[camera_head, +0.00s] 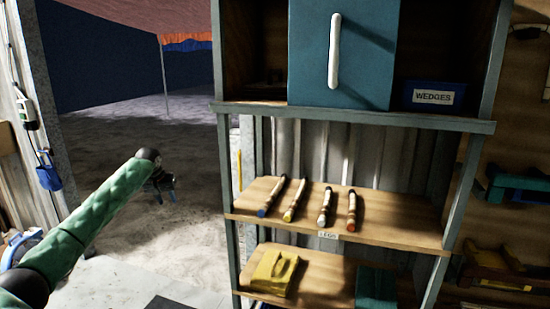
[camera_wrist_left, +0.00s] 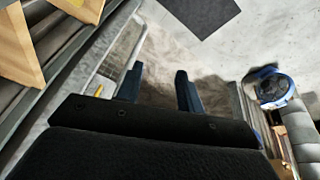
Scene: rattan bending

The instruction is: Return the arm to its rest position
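My left arm (camera_head: 95,215), in a green padded sleeve, reaches in from the lower left of the head view. My left gripper (camera_head: 162,184) hangs below its dark end joint, to the left of the shelf unit and apart from it. In the left wrist view the two dark blue fingers of my left gripper (camera_wrist_left: 158,88) stand apart with nothing between them, so it is open and empty. My right arm and gripper are in neither view.
A shelf unit (camera_head: 368,110) stands right of the arm, with a blue door (camera_head: 365,50), a "WEDGES" bin (camera_head: 433,96) and several rods (camera_head: 326,206) on a wooden shelf (camera_head: 405,222). A yellow piece (camera_head: 274,272) lies below. Open floor (camera_head: 150,245) lies left.

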